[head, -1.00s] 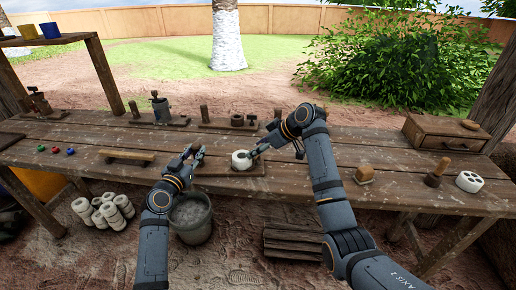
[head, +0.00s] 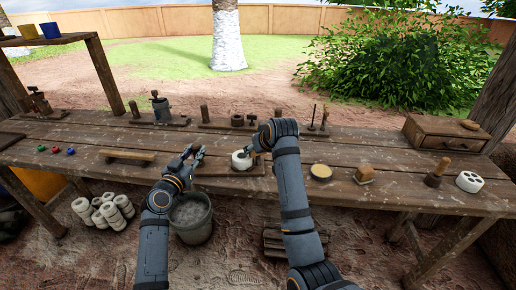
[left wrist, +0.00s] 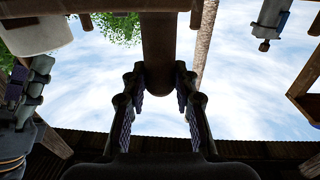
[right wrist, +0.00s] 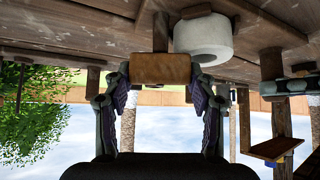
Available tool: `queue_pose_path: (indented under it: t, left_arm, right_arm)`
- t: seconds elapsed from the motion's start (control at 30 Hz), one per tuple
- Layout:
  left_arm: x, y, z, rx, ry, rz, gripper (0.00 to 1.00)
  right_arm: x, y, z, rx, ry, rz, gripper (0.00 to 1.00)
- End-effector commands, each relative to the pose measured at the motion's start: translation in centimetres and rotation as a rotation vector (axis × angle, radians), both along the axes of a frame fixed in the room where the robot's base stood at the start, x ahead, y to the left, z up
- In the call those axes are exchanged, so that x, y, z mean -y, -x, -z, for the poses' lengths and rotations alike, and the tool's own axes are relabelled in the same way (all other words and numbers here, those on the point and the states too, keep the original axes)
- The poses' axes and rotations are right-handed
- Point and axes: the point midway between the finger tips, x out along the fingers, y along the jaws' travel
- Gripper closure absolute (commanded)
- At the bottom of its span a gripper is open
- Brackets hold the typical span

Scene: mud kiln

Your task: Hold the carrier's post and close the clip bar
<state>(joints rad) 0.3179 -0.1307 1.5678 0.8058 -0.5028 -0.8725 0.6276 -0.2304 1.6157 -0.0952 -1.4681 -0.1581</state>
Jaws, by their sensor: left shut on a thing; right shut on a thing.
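The carrier is a wooden base (head: 228,170) on the middle of the bench with a white ring-like cylinder (head: 240,160) on it. My left gripper (head: 196,153) is at the carrier's left end, shut on its brown post (left wrist: 158,45), which stands between the fingers in the left wrist view. My right gripper (head: 252,152) is just right of the white cylinder. In the right wrist view its fingers (right wrist: 160,78) are shut on a brown wooden piece (right wrist: 160,68), seemingly the clip bar, with the white cylinder (right wrist: 204,38) close beside it. The clip bar's closure is hidden by my right gripper in the head view.
A wooden bar (head: 127,157) lies to the left. A round pale-topped thing (head: 321,172), a small block (head: 364,174) and a stamp (head: 437,173) stand to the right. Wooden fixtures line the back. A bucket (head: 190,217) stands below the front edge.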

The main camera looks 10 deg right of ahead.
Motion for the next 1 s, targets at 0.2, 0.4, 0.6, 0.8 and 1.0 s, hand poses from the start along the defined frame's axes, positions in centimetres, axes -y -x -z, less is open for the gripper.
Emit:
queue_pose_path:
  t: [0.2,0.4,0.6,0.8,1.0]
  left_arm:
    - [0.04,0.01,-0.02,0.000,0.001,0.001,1.00]
    - [0.04,0.01,-0.02,0.000,0.001,0.001,1.00]
    - [0.03,0.00,-0.02,0.000,0.001,0.001,1.00]
    - [0.03,0.00,-0.02,0.000,0.001,0.000,1.00]
    - [0.02,0.00,-0.02,0.000,0.001,0.000,1.00]
  right_arm:
    - [-0.04,0.04,0.03,0.000,-0.001,0.028,0.75]
    - [-0.02,0.03,0.03,0.000,-0.001,0.030,0.75]
    - [-0.01,0.03,0.03,-0.001,0.000,0.030,0.40]
    - [-0.01,0.02,0.02,0.000,0.000,0.030,0.19]
    - [0.00,0.02,0.01,0.000,0.000,0.030,0.19]
